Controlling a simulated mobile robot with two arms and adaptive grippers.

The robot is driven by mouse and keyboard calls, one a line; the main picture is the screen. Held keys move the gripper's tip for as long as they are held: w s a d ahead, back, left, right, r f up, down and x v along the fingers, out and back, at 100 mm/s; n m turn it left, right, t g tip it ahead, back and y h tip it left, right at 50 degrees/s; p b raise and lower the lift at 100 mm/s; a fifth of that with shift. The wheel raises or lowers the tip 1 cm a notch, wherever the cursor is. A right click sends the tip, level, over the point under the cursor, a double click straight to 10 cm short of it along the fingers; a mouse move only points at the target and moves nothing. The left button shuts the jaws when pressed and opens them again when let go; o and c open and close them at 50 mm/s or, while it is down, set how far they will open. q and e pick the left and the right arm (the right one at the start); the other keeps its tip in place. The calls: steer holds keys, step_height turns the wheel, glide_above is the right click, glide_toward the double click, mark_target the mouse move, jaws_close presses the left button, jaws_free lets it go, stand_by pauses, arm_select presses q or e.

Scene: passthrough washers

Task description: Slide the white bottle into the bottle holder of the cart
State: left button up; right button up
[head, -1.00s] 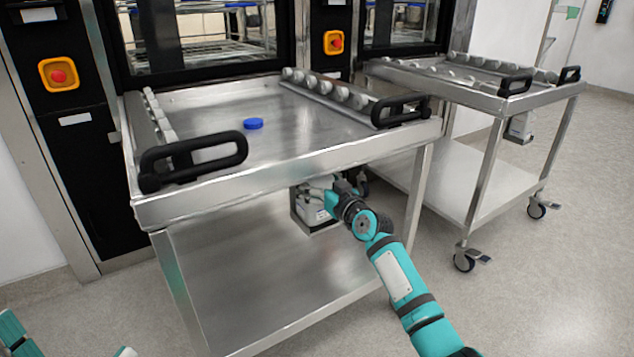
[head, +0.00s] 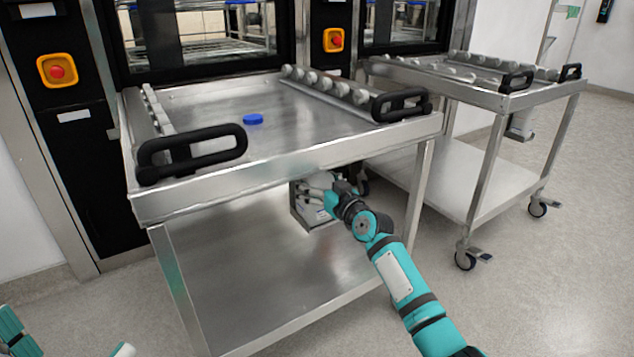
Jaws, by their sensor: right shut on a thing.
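The cart (head: 185,207) stands in the middle, with a bare steel top and a lower shelf. Its bottle holder (head: 299,218) is a small metal box-like bracket under the front edge of the top, towards the right. The white bottle (head: 312,212) is at this holder, its lower part within the bracket as far as I can see. My right gripper (head: 318,186) is shut on the bottle's upper part, just under the cart top. The fingers are small and partly hidden. How deep the bottle sits is hard to tell. Only parts of my left arm show at the lower left; its gripper is out of view.
A blue cap (head: 253,119) lies on the cart top. Black handles (head: 192,152) (head: 401,104) stick up at its front corners. A second cart (head: 470,190) stands to the right. Washers (head: 72,140) stand close behind. The floor at the right front is clear.

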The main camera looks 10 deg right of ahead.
steer(key=o, duration=1)
steer(key=shift+s, duration=0.1)
